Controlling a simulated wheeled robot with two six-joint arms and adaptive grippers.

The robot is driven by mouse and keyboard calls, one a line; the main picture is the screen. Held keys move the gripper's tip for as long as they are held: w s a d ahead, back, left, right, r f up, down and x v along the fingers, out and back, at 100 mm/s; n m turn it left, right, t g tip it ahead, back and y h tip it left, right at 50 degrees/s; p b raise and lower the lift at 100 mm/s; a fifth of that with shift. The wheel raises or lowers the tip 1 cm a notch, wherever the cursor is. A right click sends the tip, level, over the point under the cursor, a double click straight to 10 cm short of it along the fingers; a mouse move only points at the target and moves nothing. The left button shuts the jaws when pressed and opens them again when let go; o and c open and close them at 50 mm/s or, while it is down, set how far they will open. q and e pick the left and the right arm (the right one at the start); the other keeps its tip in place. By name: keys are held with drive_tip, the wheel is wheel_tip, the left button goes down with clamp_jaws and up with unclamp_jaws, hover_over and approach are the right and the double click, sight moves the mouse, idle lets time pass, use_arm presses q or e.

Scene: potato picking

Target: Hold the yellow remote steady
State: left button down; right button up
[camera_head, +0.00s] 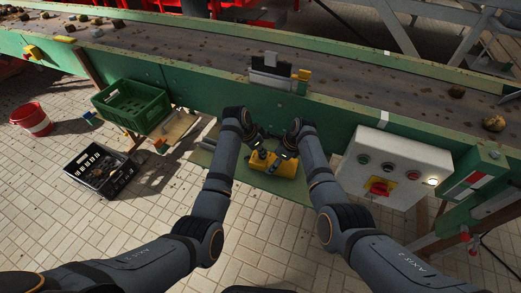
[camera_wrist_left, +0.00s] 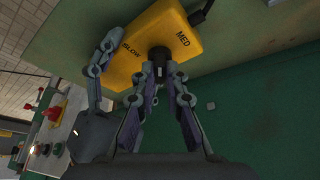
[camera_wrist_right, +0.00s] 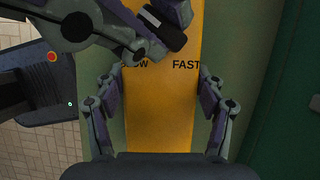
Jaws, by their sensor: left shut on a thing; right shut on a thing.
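The yellow remote (camera_head: 284,168) lies on a green ledge below the conveyor. It also shows in the left wrist view (camera_wrist_left: 130,55), with "SLOW" and "MED" printed on it, and in the right wrist view (camera_wrist_right: 160,115), where "FAST" is readable. My right gripper (camera_wrist_right: 161,72) is shut on the remote's body, one finger on each long side. My left gripper (camera_wrist_left: 158,70) is shut on the black knob (camera_wrist_left: 158,52) on the remote's face. The "SLOW" label is partly covered by my left gripper in the right wrist view.
A grey control box (camera_head: 393,167) with buttons and a red-yellow switch stands at the right. A green crate (camera_head: 131,103), a black crate (camera_head: 72,171) and a red-white bucket (camera_head: 32,119) are at the left. Potatoes and soil lie on the conveyor (camera_head: 200,50).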

idle(0.3)
use_arm(q)
drive_tip(key=c, duration=1.4)
unclamp_jaws()
drive_tip(key=shift+r, duration=0.15)
drive_tip(key=v, duration=1.2)
